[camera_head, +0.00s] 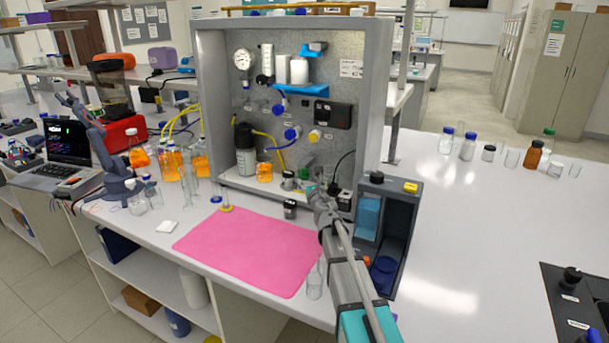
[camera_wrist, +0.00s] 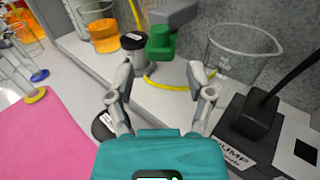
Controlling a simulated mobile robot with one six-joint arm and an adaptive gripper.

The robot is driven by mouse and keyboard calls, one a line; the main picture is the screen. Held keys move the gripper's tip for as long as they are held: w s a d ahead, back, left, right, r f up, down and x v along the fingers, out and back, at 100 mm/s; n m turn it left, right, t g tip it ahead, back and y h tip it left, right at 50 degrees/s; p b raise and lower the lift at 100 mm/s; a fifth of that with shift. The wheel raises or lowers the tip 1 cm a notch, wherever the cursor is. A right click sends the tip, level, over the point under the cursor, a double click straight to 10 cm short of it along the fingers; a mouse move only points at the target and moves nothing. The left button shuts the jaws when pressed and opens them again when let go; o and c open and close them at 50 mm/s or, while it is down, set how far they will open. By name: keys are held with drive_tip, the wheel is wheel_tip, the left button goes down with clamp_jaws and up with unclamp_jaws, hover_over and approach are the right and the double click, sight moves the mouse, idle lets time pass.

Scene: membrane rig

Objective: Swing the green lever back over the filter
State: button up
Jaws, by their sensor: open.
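In the head view my gripper (camera_head: 314,192) is at the rig's lower right, and my arm hides much of that spot.
A glass beaker (camera_wrist: 236,50) stands close right of the lever. A black pump box (camera_wrist: 262,128) with a plug and cable is at the right. An orange-filled beaker (camera_wrist: 103,34) is at the left. The pink mat (camera_head: 250,248) is clear in front of the rig.

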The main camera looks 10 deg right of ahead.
sight(305, 174)
drive_tip(key=w, duration=0.6)
drive_tip(key=shift+w+a, duration=0.25)
drive_tip(key=shift+w, duration=0.05)
drive_tip(key=c, duration=0.8)
